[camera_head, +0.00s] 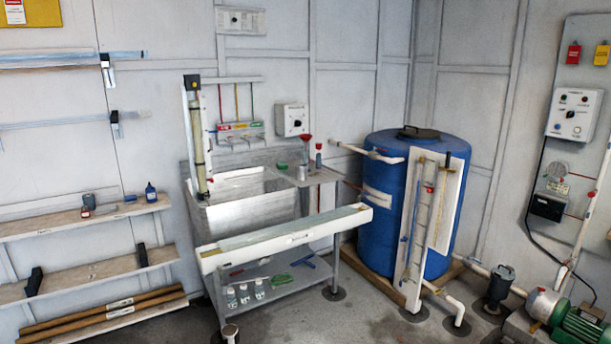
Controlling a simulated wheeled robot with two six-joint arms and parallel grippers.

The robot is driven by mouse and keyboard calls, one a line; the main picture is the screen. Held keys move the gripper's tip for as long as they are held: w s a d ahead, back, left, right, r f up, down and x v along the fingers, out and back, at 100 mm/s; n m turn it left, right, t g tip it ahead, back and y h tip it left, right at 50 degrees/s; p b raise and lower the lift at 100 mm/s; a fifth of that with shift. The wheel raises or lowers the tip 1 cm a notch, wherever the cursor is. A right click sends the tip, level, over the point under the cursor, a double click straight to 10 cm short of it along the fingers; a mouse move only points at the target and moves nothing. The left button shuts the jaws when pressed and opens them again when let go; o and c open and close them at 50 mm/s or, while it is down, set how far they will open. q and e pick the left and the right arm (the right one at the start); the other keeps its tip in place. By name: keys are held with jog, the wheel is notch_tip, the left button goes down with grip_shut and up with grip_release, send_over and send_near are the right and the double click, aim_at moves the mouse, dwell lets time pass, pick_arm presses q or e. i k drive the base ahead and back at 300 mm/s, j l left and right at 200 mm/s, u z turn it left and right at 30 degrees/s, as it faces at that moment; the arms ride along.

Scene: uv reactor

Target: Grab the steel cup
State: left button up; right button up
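A small silver cup (301,173) stands upright on the drainboard to the right of the sink basin; it looks like the steel cup. A grey cup-like container (89,200) stands on the upper left wall shelf; its material is too small to tell. Neither of my grippers is in view, and nothing in view is held.
The sink bench (235,218) stands against the back wall, with a long white trough (285,238) across its front. A blue barrel (383,200) is right of it. A green pump (580,326) sits at lower right. Grey floor (375,318) is open in front.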

aim_at(300, 169)
jog(key=i+l+u, duration=0.1)
jog(key=i+l, duration=0.3)
jog(key=i, duration=0.2)
jog(key=i+l, duration=0.4)
jog(key=i, duration=0.15)
jog(key=i+u, duration=0.05)
